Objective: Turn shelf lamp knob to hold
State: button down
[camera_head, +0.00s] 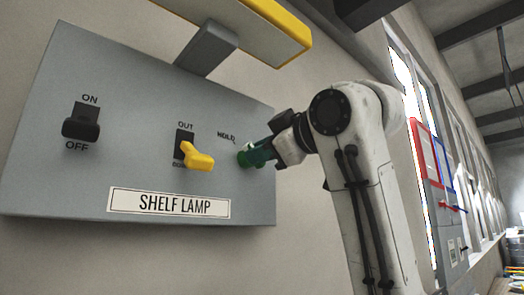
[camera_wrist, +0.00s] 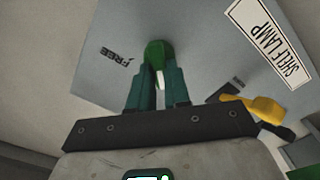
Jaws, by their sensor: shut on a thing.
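The grey shelf lamp panel (camera_head: 60,160) is on the wall, with a white "SHELF LAMP" plate (camera_head: 168,203). At its right side is the green knob (camera_head: 243,159), largely covered by my gripper (camera_head: 254,156) in the head view. In the wrist view the knob (camera_wrist: 157,52) sits between the tips of my dark green fingers (camera_wrist: 156,76), which are shut on it. A small white mark shows between the fingers. A label beside the knob seems to read "HOLD" in the head view.
A black ON/OFF switch (camera_head: 81,127) is at the panel's left. A yellow lever (camera_head: 199,158) sticks out left of the knob, close to my gripper. A yellow-edged lamp (camera_head: 250,30) overhangs the panel. Windows and red and blue frames line the wall at right.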

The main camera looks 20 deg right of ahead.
dwell(0.3)
jog(key=c, duration=1.1)
grip_release()
jog(key=b+v, duration=0.4)
jog(key=v, duration=0.7)
